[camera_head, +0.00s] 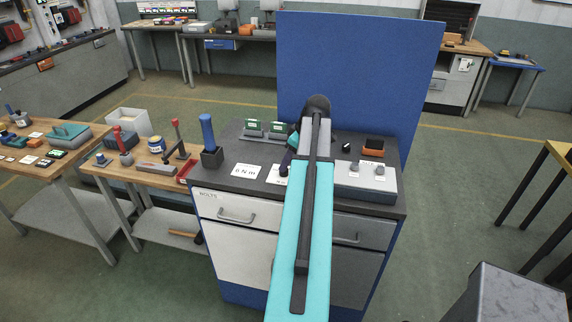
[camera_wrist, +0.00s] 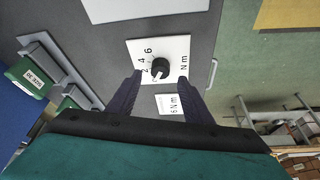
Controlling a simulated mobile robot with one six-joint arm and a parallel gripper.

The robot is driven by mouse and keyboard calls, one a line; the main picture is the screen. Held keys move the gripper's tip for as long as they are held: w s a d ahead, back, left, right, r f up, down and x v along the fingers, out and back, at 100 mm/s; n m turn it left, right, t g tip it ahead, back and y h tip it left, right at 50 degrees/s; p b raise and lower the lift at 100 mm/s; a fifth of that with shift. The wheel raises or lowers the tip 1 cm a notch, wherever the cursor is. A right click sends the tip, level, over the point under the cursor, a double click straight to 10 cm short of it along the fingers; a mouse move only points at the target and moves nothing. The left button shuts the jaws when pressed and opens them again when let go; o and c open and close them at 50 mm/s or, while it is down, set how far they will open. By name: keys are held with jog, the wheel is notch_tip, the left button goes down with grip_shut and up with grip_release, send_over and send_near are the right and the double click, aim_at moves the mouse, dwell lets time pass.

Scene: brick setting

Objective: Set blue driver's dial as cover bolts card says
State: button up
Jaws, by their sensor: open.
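The dial is a black knob (camera_wrist: 160,67) on a white plate (camera_wrist: 177,46) marked 2, 4, 6 and N m in the wrist view. A small pale mark shows on the knob's lower left, but its exact setting is hard to read. A white card (camera_wrist: 170,104) beside the plate reads 6 N m; it also shows in the head view (camera_head: 245,171). The blue driver (camera_head: 207,131) stands upright in a dark block on the bench. My gripper (camera_wrist: 162,74) is open, its dark fingers on either side of the knob, with no clear contact. My arm partly hides the dial in the head view.
Two green boxes (camera_head: 264,128) and a grey box with knobs (camera_head: 365,180) stand on the dark bench top (camera_head: 230,183). A blue panel (camera_head: 355,70) rises behind. A wooden table with tools (camera_head: 150,180) stands at the left.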

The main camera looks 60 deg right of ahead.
jog(key=shift+p+x, duration=0.6)
jog(key=shift+x, duration=1.3)
jog(key=c, duration=1.1)
jog(key=shift+o, duration=0.2)
